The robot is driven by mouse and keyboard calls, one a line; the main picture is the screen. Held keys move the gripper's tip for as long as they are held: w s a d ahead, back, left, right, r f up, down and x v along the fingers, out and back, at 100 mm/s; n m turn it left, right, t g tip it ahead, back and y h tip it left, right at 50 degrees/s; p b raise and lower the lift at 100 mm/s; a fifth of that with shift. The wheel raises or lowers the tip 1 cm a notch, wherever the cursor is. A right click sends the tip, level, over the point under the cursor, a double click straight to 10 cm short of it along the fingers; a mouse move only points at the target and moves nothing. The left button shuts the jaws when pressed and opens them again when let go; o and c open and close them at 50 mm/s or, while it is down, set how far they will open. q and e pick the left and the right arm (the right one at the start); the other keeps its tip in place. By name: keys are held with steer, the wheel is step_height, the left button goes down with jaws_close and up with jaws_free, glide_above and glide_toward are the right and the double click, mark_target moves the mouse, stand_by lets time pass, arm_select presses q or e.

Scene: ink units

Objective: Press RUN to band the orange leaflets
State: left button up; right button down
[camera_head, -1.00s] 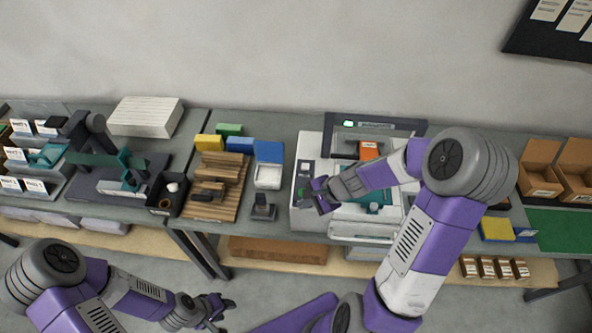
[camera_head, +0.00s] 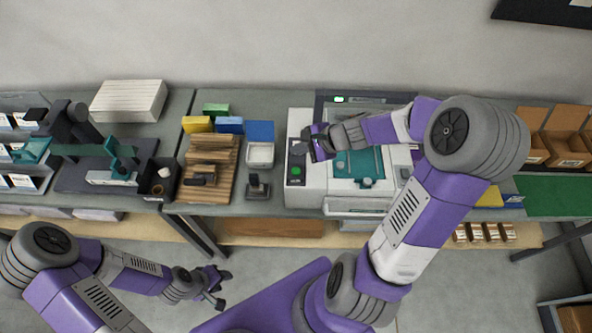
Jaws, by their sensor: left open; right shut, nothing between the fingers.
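The banding machine (camera_head: 305,203) is a pale grey unit with a teal bed (camera_head: 350,182). A dark panel on its left side carries a green button (camera_head: 295,170), unobstructed; I cannot read its label. A small green light (camera_head: 339,100) shows on the machine's dark rear frame. My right gripper (camera_head: 308,145) is shut and empty, over the panel's upper end, behind the green button. I cannot tell if it touches the panel. The orange leaflets are not visible; my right arm covers part of the machine. My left gripper (camera_head: 221,285) is open and empty, low in front of the bench.
Left of the machine are a wooden rack (camera_head: 207,170), a white tray (camera_head: 260,154) and a black stand (camera_head: 257,186). Cardboard boxes (camera_head: 565,145) and a green mat (camera_head: 555,196) lie to the right. My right arm crosses the machine's right half.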

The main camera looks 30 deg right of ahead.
steer(key=b, duration=0.6)
glide_above(299, 172)
step_height(299, 172, down, 7)
steer(key=shift+f, duration=0.1)
steer(key=shift+f+b, duration=0.3)
stand_by(1.3)
steer(key=shift+f+b, duration=0.45)
steer(key=shift+b, duration=0.05)
steer(key=shift+f+b, duration=0.5)
steer(key=shift+b, duration=0.05)
stand_by(0.6)
steer(key=shift+r, duration=0.1)
steer(key=shift+r+p, duration=0.75)
steer(key=shift+r, duration=0.1)
steer(key=shift+r, duration=0.15)
